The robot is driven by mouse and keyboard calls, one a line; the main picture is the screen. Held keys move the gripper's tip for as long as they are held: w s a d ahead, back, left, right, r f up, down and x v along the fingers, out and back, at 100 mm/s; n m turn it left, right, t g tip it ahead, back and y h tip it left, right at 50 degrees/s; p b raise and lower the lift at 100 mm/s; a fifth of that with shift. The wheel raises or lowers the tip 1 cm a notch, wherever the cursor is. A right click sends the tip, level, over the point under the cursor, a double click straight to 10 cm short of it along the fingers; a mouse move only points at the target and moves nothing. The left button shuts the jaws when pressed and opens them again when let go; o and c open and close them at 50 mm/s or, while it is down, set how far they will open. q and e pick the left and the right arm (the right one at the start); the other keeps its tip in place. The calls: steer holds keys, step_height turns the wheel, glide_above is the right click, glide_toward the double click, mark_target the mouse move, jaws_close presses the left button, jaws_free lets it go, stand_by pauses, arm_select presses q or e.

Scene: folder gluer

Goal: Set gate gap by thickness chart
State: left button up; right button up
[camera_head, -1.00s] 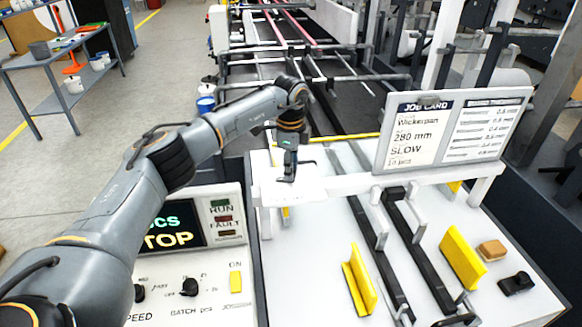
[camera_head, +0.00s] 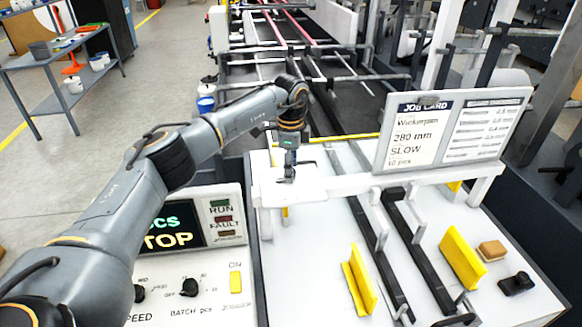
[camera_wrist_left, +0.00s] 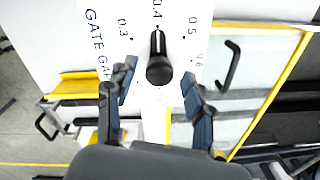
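The white gate gap panel (camera_wrist_left: 180,15) shows in the left wrist view, with printed marks from 0.3 to 0.6. A black lever knob (camera_wrist_left: 159,65) on it points towards the 0.4 mark. My left gripper (camera_wrist_left: 157,98) is open, its two fingers apart with the knob between and slightly beyond the tips; no grip on it shows. In the head view my left gripper (camera_head: 288,172) is over the left end of the white gate beam (camera_head: 345,184). The job card (camera_head: 416,134) reads 280 mm and SLOW; the thickness chart (camera_head: 487,127) beside it is too small to read surely. My right gripper is out of view.
A control panel (camera_head: 190,285) with knobs and a STOP display stands at the left. Yellow guides (camera_head: 463,257), dark rails (camera_head: 422,250) and a tan block (camera_head: 492,250) are on the white table (camera_head: 315,262). The conveyor lies beyond the beam.

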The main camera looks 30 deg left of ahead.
arm_select(q)
step_height(320, 180, up, 12)
steer(key=shift+s, duration=0.25)
stand_by(0.4)
steer(key=shift+d+f, duration=0.15)
stand_by(0.3)
